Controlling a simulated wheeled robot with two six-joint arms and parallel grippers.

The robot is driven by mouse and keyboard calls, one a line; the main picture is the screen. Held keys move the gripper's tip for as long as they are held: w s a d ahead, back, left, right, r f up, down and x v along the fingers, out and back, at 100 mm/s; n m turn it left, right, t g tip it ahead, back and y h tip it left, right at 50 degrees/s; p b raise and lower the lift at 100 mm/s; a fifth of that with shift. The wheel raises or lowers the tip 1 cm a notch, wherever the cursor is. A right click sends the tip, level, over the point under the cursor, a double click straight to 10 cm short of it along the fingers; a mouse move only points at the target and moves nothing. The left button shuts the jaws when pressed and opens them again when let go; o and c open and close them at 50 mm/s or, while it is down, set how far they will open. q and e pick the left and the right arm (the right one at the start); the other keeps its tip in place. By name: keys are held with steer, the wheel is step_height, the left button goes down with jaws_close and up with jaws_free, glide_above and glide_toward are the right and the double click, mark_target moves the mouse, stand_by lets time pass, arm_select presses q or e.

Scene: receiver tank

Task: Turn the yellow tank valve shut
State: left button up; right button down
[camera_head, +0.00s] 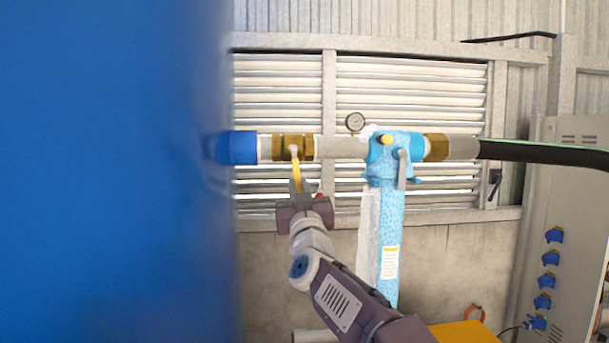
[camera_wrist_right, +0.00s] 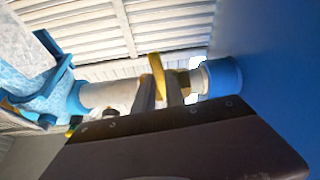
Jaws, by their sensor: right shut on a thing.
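The yellow tank valve handle (camera_head: 296,172) hangs down from the brass valve body (camera_head: 279,147), roughly across the line of the pipe. The valve sits just right of the blue tank fitting (camera_head: 238,148). My right gripper (camera_head: 299,192) reaches up from below and is shut on the yellow handle at its lower part. In the right wrist view the handle (camera_wrist_right: 157,70) shows between the two dark fingers, which partly cover it and the valve body. My left gripper is not in view.
The blue tank (camera_head: 110,170) fills the left side. The grey pipe runs right to a light-blue filter housing (camera_head: 392,220) with a gauge (camera_head: 355,122) and a black hose (camera_head: 545,153). A grey cabinet (camera_head: 575,215) with blue fittings stands at right. A louvred wall is behind.

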steer(key=shift+a+m+h+p, duration=0.45)
steer(key=shift+m+h, duration=0.15)
steer(key=shift+m, duration=0.3)
steer(key=c, duration=1.4)
jaws_free()
steer(key=b+v, duration=0.5)
steer(key=v, duration=0.3)
steer(key=shift+s+a+f+b, duration=0.1)
steer(key=shift+s+f+b, duration=0.1)
steer(key=shift+f+b, duration=0.1)
